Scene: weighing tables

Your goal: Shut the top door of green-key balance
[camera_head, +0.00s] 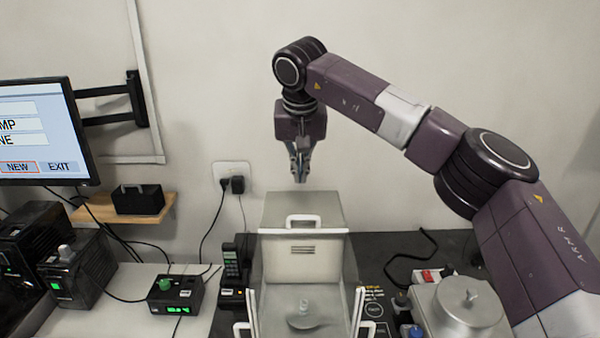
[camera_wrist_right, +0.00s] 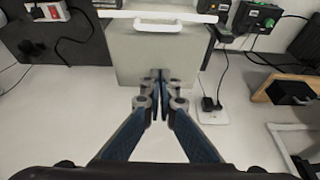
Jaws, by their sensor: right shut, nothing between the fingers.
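A balance with a clear-sided draft shield (camera_head: 352,262) stands at the bottom centre of the head view, a round pan (camera_head: 306,318) inside. Its top door (camera_head: 302,206) is a grey panel slid back behind the chamber, leaving the top open. The door's white handle (camera_head: 303,220) is at its front edge. In the wrist view the door (camera_wrist_right: 157,60) and handle (camera_wrist_right: 158,27) lie beyond my fingers. My right gripper (camera_head: 300,178) is shut and empty, pointing down above the door's rear end. Contact with the door is not visible. My left gripper is out of view.
A black box with a green key (camera_head: 166,283) stands left of the balance. A handset (camera_head: 232,262) is beside the chamber. A metal pot (camera_head: 468,305) stands right. A monitor (camera_head: 45,130) and wooden shelf (camera_head: 130,208) are left. The wall behind has a socket (camera_head: 233,177).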

